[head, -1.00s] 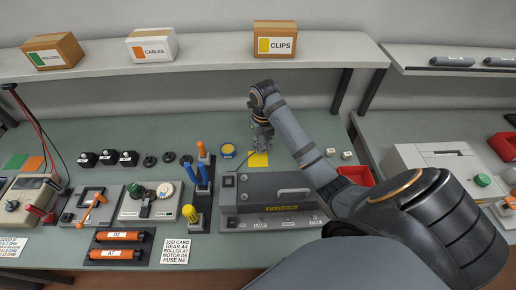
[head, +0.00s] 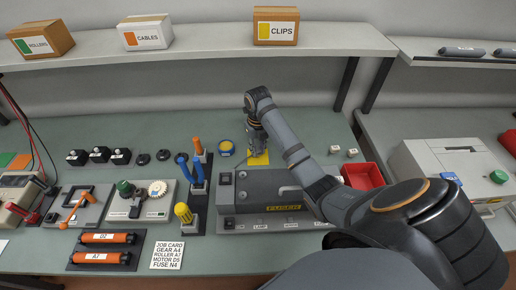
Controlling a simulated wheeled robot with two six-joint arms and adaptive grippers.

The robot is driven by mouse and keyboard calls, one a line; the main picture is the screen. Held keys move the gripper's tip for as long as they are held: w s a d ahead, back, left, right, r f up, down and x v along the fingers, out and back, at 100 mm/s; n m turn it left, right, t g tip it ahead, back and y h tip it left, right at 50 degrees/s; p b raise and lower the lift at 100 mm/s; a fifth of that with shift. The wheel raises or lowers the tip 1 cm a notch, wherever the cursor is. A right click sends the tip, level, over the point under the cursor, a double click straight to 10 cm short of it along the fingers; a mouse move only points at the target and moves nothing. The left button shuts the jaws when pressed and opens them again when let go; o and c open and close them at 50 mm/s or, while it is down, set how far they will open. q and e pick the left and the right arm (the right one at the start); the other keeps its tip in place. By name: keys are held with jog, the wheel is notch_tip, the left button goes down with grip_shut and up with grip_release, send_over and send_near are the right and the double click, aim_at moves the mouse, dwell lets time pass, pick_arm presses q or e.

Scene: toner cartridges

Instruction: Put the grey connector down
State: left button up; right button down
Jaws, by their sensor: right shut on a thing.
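My right gripper (head: 257,145) points down at the yellow pad (head: 259,159) on the green bench, behind the fuser unit (head: 265,198). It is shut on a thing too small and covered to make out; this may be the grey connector. A thin dark cable runs beside the gripper on its left, towards the fuser unit. I cannot tell whether the held thing touches the pad. My left gripper is not in view.
Two small pale blocks (head: 343,151) and a red tray (head: 363,176) lie to the right. A tool stand (head: 198,190) stands left of the fuser unit. My right arm hides the bench's front right.

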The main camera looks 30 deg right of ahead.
aim_at(258, 150)
jog(key=shift+f, duration=0.15)
jog(key=c, duration=1.2)
grip_release()
notch_tip(258, 150, up, 4)
jog(key=shift+f, duration=0.15)
notch_tip(258, 150, up, 9)
jog(key=p, duration=0.8)
jog(key=shift+f+p, duration=0.1)
jog(key=shift+p, duration=0.25)
jog(key=shift+f, duration=0.1)
